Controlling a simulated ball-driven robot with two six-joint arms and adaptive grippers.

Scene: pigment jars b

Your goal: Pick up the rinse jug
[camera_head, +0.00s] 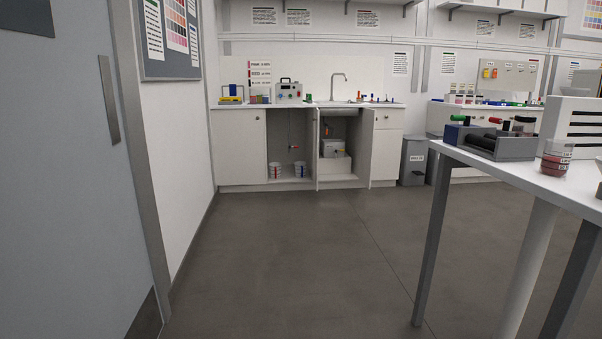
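I cannot surely pick out the rinse jug. Neither of my grippers is in view.
A white table (478,163) with a grey tray (507,149) of tools stands at the near right. The far counter (237,106) has a sink tap (338,86) and open cupboard doors (317,149). A grey bin (413,161) stands beside it. The middle floor (290,250) is clear.

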